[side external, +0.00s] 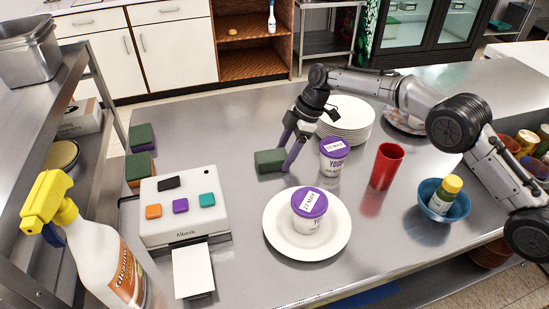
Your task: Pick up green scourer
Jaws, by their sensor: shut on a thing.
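A green scourer (267,160) is in the middle of the steel counter, left of a purple-lidded yogurt tub. My gripper (284,153) comes down over its right end and is shut on it. Whether the scourer touches the counter or is slightly raised, I cannot tell. Two other green-topped scourers stand at the counter's left edge: one with a purple lower layer (142,138) and one with an orange lower layer (139,168).
One yogurt tub (333,156) stands beside my gripper, near a stack of plates (346,123). Another tub (309,207) sits on a white plate (275,235). A red cup (386,166), a blue bowl (430,188), a white button box (181,220) and a spray bottle (100,255) stand around.

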